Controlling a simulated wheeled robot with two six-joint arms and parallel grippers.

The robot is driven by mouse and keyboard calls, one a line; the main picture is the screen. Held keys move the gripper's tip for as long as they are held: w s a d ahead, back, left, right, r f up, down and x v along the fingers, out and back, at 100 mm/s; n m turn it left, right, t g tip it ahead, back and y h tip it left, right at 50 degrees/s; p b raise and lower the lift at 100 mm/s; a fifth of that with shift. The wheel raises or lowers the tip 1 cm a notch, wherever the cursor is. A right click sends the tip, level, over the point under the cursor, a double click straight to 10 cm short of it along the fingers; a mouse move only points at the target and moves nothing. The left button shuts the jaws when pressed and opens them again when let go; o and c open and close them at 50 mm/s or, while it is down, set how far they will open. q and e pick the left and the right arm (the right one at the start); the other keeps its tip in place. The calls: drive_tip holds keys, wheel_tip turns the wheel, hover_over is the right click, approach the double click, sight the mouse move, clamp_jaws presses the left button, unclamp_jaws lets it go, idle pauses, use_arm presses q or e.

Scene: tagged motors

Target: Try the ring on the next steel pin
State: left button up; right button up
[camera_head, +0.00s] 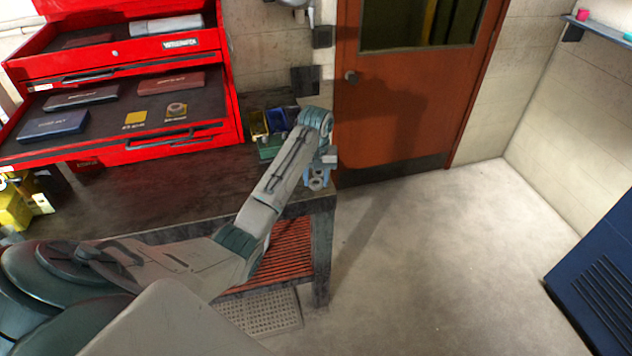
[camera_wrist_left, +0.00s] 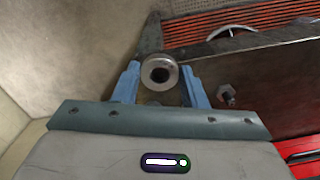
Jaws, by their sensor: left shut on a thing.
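My left gripper (camera_head: 318,178) is at the right front corner of the bench, with its blue fingers shut on a grey metal ring (camera_head: 317,184). In the left wrist view the ring (camera_wrist_left: 158,61) sits between the two fingertips (camera_wrist_left: 160,80), its dark hole facing the camera. A small metal stub with a hex-shaped base (camera_wrist_left: 227,95) stands on the bench to the right of the fingers in that view. It may be a steel pin; the ring is apart from it. No pin shows clearly in the head view. My right gripper is not in view.
A red tool chest (camera_head: 185,140) has an open drawer with boxes, a yellow tag (camera_head: 134,119) and a round metal part (camera_head: 176,108). The bench (camera_head: 170,190) is largely clear; open floor lies right.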

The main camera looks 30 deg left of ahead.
use_arm(q)
drive_tip(key=shift+r, duration=1.5)
